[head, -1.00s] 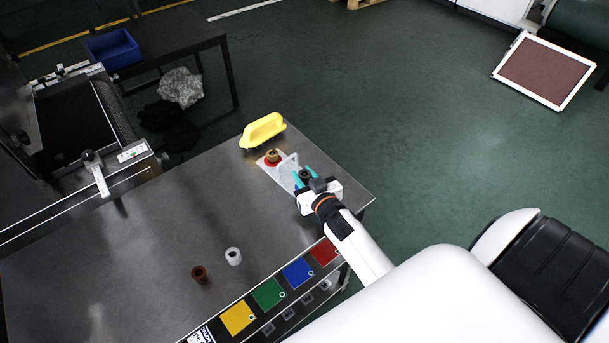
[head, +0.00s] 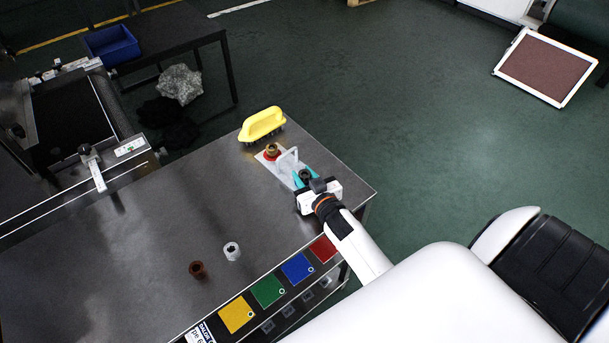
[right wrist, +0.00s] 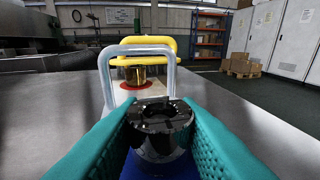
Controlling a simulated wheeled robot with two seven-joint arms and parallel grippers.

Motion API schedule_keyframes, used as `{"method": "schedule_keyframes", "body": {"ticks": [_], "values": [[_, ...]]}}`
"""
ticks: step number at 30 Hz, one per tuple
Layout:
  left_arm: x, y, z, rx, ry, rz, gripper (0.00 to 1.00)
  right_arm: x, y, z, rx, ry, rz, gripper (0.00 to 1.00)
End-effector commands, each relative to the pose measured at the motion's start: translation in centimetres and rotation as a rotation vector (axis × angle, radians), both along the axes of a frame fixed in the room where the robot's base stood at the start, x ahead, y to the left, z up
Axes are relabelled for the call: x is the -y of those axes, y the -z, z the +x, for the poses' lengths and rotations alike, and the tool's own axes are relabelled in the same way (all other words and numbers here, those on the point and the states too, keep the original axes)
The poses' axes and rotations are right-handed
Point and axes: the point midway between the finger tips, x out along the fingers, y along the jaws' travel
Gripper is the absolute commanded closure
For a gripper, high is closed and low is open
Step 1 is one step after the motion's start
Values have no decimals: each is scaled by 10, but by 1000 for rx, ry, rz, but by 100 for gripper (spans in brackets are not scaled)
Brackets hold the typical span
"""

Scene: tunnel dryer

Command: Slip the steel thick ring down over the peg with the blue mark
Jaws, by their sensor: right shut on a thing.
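The dark, shiny steel thick ring (right wrist: 163,122) is between the teal fingertips of my right gripper (head: 305,178), which is shut on it. In the right wrist view a blue patch (right wrist: 150,166) shows right below the ring, so the ring is above or at the blue mark. The ring and fingers hide the peg there; I cannot tell how far the ring is down around it. The pale plate (head: 268,158) carries a brass-coloured piece (head: 272,149) on a red mark at its other end. My left gripper is not in view.
A grey upright handle (right wrist: 140,50) stands on the plate close beyond the ring. A yellow-handled brush (head: 262,125) lies behind the plate. A white ring (head: 232,251) and a brown ring (head: 197,269) stand on the table, whose left middle is clear.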

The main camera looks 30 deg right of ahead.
Motion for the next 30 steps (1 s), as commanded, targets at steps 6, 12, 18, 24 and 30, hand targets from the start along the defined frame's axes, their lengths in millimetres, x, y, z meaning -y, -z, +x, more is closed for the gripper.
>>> {"method": "schedule_keyframes", "body": {"ticks": [6,12,18,24,30], "values": [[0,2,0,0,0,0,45,0,2,0,2,0,0,52],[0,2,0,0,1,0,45,0,2,0,1,0,0,45],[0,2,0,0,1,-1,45,-1,3,-5,-2,0,0,45],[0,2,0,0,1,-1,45,-5,-2,-36,-3,0,0,45],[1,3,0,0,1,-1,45,-11,-8,-79,-2,0,0,45]]}}
